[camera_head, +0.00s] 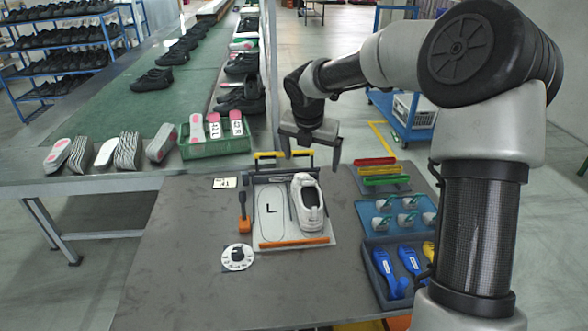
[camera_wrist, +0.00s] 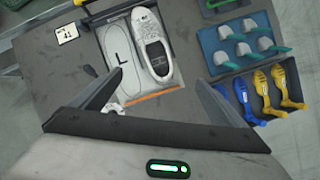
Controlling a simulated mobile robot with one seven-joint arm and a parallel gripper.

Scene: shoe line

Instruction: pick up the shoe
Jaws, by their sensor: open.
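The shoe (camera_head: 309,201) is white and lies on the right half of a light board (camera_head: 283,242) on the grey table, beside an outline marked L. My gripper (camera_head: 312,163) hangs above the far end of the board, above and behind the shoe. In the wrist view its two fingers (camera_wrist: 160,85) are spread wide apart. Nothing is between the fingertips, and the shoe lies beyond them, apparently untouched.
Right of the board are coloured bars (camera_head: 378,170), a blue tray of small white-and-teal items (camera_head: 430,203) and a bin of blue and yellow tools (camera_head: 375,276). An orange-handled tool (camera_head: 244,222) and a round white dial (camera_head: 238,257) lie left. The front-left table is clear.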

